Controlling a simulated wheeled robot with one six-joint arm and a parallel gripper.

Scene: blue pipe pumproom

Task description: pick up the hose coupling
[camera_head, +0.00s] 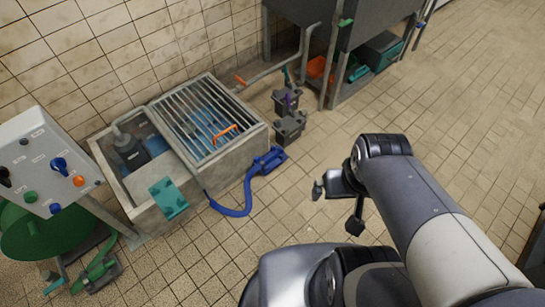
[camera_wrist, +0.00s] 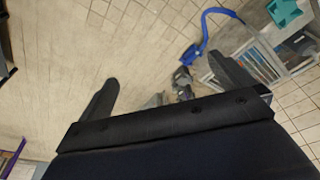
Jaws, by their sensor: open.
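The blue hose coupling (camera_head: 268,161) lies at the end of a blue hose (camera_head: 236,211), against the right side of the concrete pit. In the wrist view the coupling (camera_wrist: 193,54) shows near the top, right of centre, with its hose curving up and right. My gripper (camera_head: 337,207) is open and empty, above the floor to the right of the coupling in the head view and apart from it. In the wrist view my gripper (camera_wrist: 167,76) has its two dark fingers spread wide, with floor between them.
The pit has a slatted metal grating (camera_head: 205,122) with an orange handle on it. Dark boxes (camera_head: 290,127) stand by the pit's right corner. A teal box (camera_head: 169,198) hangs on its front. A control panel (camera_head: 42,162) stands at left.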

